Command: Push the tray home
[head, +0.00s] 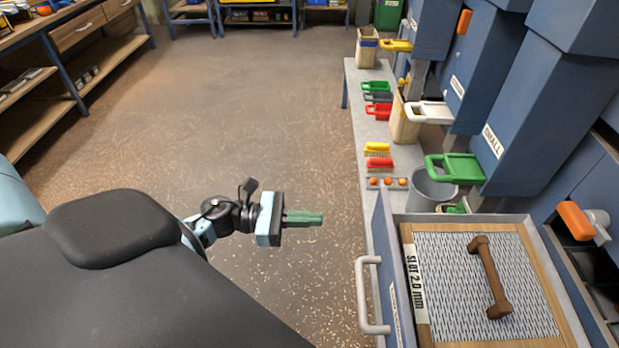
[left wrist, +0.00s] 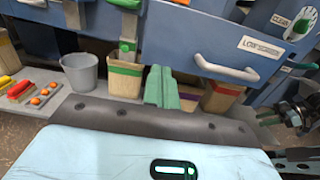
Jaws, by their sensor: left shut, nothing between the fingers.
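The tray (head: 384,262) is a blue drawer standing pulled out of the blue machine at the lower right of the head view. It holds a wood-framed slotted screen marked "SLOT 2.0 mm" with a brown handle bar. The tray's pale front handle (head: 362,300) faces my left arm. My left gripper (head: 318,218), with green fingers, is shut and empty, to the left of the tray front and apart from it. In the left wrist view, the fingers (left wrist: 160,82) point toward the machine, with a blue drawer front (left wrist: 215,40) and pale handle beyond.
A low grey bench (head: 355,110) runs along the machine, with brushes, orange balls, a grey bucket (head: 432,188) and bins (head: 404,122). Coloured chute handles stick out above it. The floor (head: 230,110) left of the bench is clear. Shelving stands at the far left.

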